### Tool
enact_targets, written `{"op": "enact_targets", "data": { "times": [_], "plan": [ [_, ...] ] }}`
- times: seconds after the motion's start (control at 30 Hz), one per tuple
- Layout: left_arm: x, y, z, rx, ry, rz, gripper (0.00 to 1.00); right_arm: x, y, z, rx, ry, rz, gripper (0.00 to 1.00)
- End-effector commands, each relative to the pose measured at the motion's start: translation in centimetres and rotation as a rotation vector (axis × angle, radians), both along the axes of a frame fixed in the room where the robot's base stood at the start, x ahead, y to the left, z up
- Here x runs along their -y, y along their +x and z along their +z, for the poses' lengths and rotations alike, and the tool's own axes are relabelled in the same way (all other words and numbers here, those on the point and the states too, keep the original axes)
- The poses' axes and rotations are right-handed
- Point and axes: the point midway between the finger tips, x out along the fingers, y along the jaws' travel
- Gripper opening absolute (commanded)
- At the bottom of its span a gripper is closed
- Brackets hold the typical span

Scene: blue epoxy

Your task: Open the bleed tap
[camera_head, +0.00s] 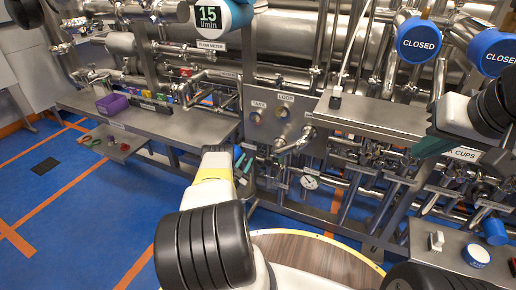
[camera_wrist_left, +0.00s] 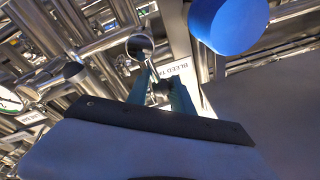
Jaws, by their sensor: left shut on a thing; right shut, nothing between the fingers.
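The bleed tap (camera_wrist_left: 157,92) shows in the left wrist view as a small metal piece between my teal fingers, beside a white label reading "BLEED TA…" (camera_wrist_left: 181,69). My left gripper (camera_wrist_left: 161,88) is shut on it; the fingers hide much of the tap. In the head view my left gripper (camera_head: 243,166) is low in front of the steel pipework, and the tap is hidden there. My right gripper (camera_head: 432,146) is shut and empty at the right, above the steel bench.
A shiny round metal part (camera_wrist_left: 140,46) and a blue cylinder (camera_wrist_left: 228,22) are close to my left fingers. A panel with knobs (camera_head: 270,118), a pressure gauge (camera_head: 309,182) and pipes surround the area. Two blue "CLOSED" discs (camera_head: 419,41) hang at upper right.

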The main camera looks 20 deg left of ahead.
Motion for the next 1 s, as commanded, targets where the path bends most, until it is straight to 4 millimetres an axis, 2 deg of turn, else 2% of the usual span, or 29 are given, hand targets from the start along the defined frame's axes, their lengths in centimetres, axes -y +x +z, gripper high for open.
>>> {"op": "enact_targets", "data": {
  "times": [0.03, 0.63, 0.67, 0.73, 0.77, 1.0],
  "plan": [
    [-0.25, -0.5, -0.68, -0.015, 0.013, 0.008, 0.0, 0.0, 0.0, 0.0, 0.0, 0.0, 0.0, 0.0],
    [-0.16, -0.55, -0.65, -0.012, 0.05, 0.01, 0.0, 0.0, 0.0, 0.0, 0.0, 0.0, 0.0, 0.0],
    [-0.17, -0.55, -0.66, -0.012, 0.05, 0.01, 0.29, 0.0, 0.0, 0.0, 0.0, 0.0, 0.0, 0.0],
    [-0.15, -0.52, -0.6, -0.01, 0.05, 0.01, 0.43, 0.0, 0.0, 0.0, 0.0, 0.0, 0.0, 0.0],
    [-0.12, -0.47, -0.55, -0.009, 0.05, 0.01, 0.46, 0.0, 0.0, 0.0, 0.0, 0.0, 0.0, 0.0],
    [0.09, -0.23, -0.24, -0.002, 0.049, 0.004, 0.46, 0.0, 0.0, 0.0, 0.0, 0.0, 0.0, 0.0]
  ]
}}
